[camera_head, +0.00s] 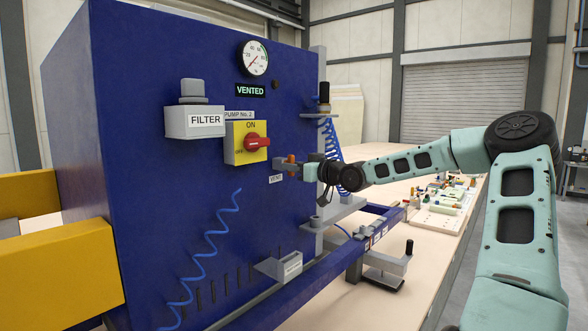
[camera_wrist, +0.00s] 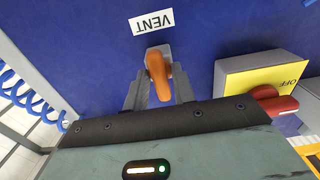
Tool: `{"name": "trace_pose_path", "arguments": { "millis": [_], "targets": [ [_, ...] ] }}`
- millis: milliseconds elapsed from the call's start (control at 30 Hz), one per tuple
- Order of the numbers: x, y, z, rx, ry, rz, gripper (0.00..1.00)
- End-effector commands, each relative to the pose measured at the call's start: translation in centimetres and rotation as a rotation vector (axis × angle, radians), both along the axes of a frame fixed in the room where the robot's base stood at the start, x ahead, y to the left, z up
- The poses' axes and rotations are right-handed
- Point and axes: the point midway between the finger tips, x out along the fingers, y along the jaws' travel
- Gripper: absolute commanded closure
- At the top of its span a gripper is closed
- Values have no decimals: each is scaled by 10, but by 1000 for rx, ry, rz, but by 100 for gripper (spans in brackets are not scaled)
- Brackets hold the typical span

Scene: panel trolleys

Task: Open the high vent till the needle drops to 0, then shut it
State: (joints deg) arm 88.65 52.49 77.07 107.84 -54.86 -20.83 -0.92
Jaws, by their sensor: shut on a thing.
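The vent is a small grey valve body with an orange lever (camera_wrist: 158,76) on the blue panel. It sits by a VENT label (camera_wrist: 152,22), and the lever also shows in the head view (camera_head: 291,159). My gripper (camera_wrist: 160,95) is shut on the lever, one finger on each side of it. The round gauge (camera_head: 254,58) is high on the panel. Its thin red needle seems to point to the lower left, but the exact reading is too small to tell. A dark sign (camera_head: 251,91) under the gauge reads VENTED in green.
A yellow switch box (camera_head: 247,143) with a red knob, marked ON, is left of the vent. A grey filter box (camera_head: 197,122) juts out farther left. A blue coiled hose (camera_head: 330,140) and a bracket are behind my gripper. A blue rail (camera_head: 300,290) runs below.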

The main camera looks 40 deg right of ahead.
Motion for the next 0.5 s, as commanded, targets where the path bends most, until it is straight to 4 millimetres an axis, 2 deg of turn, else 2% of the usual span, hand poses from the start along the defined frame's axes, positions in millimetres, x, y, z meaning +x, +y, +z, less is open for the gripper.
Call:
{"name": "trace_pose_path", "arguments": {
  "millis": [67, 100, 200, 500],
  "targets": [
    [0, 0, 0, 0, 1, 0, 98],
    [0, 0, 0, 1, 1, 0, 71],
    [0, 0, 0, 1, 1, 0, 49],
    [-2, -1, 1, 2, 1, -1, 49]
  ]
}}
